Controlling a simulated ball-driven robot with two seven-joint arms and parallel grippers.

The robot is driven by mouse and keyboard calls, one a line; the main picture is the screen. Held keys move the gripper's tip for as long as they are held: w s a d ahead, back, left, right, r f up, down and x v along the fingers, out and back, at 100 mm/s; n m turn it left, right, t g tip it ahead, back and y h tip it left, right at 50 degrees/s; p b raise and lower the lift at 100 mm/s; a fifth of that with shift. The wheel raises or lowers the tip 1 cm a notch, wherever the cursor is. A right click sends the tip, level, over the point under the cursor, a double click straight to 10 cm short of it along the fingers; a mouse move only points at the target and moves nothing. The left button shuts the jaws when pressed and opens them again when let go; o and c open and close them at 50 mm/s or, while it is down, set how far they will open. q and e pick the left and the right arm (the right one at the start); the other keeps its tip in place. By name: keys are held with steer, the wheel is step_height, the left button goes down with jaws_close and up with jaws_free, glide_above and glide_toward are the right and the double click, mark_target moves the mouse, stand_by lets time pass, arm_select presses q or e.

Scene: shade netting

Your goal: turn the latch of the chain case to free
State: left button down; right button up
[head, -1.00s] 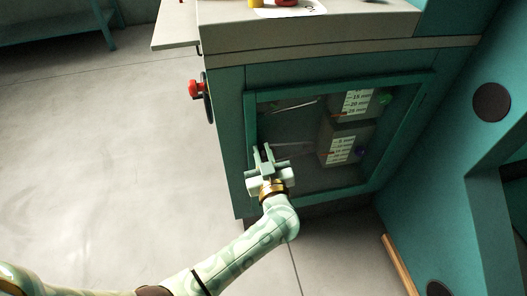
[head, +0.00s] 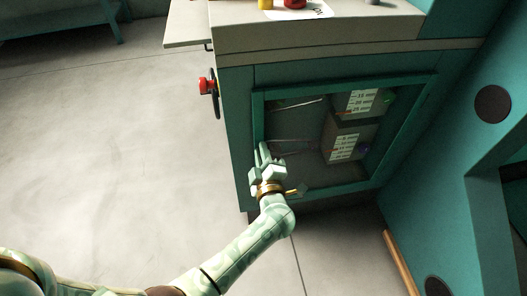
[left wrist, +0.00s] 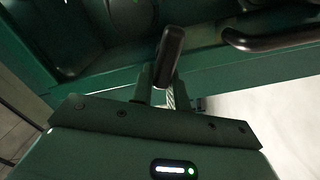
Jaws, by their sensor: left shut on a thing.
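The chain case (head: 238,130) is a teal cabinet with a framed dark window in its front. My left gripper (head: 264,156) is at the lower left corner of that window frame. In the left wrist view, my left gripper (left wrist: 164,88) is shut on a dark, rounded lever (left wrist: 170,52), which looks like the latch. The lever stands up between the fingers, tilted slightly to the right. In the head view the gripper hides the latch. My right gripper is not in view.
Behind the window are grey blocks with white scale labels (head: 345,147). A red knob with a dark wheel (head: 207,86) sticks out of the cabinet's left side. In the wrist view a dark curved bar (left wrist: 270,41) lies at the upper right. Open floor (head: 110,150) is at the left.

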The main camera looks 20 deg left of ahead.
arm_select(q)
steer(key=n, duration=0.1)
steer(key=f+n, duration=0.1)
steer(key=n, duration=0.1)
steer(key=shift+s+a, duration=0.1)
steer(key=shift+a, duration=0.05)
steer(key=shift+f+n+b, duration=0.2)
steer(key=shift+n+b, duration=0.25)
steer(key=shift+n, duration=0.85)
steer(key=c, duration=1.4)
jaws_free()
steer(key=shift+o, duration=0.2)
steer(key=shift+s, duration=0.1)
